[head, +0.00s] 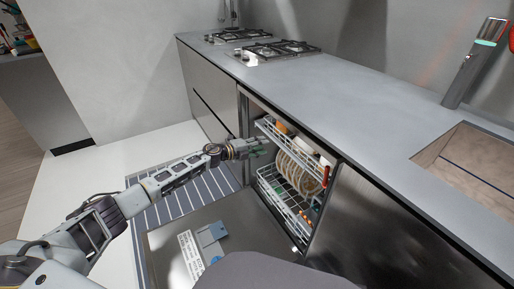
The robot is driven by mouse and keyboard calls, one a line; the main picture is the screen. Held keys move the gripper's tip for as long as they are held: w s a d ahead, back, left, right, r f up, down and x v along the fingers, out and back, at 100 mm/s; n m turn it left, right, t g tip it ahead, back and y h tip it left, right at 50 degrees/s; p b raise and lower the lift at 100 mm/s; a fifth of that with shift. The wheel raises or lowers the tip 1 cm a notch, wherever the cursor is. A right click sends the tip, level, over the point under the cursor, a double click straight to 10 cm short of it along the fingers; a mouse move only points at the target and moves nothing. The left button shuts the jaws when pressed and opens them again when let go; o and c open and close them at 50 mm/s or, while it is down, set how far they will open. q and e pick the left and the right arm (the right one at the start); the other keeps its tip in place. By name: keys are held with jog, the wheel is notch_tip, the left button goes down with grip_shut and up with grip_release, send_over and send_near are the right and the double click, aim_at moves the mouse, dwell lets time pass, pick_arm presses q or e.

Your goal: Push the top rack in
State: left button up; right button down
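The dishwasher stands open under the counter, with its door (165,240) folded down. The top rack (268,128) is a white wire rack with cups or bowls in it. It appears to stick out a little from the opening. My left gripper (262,149) is at the left part of the opening, just below the top rack's front edge. I cannot tell whether it touches the rack, and its fingers are too small to read. The lower rack (283,208) holds several upright plates (291,170). My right gripper is not in view.
The grey counter (330,100) runs above the dishwasher, with gas hobs (275,50) at the back and a sink (470,165) with a tap (470,65) at right. A striped runner (185,197) lies on the floor below my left arm.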

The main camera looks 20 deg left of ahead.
pick_arm(q)
jog(key=shift+v, duration=0.85)
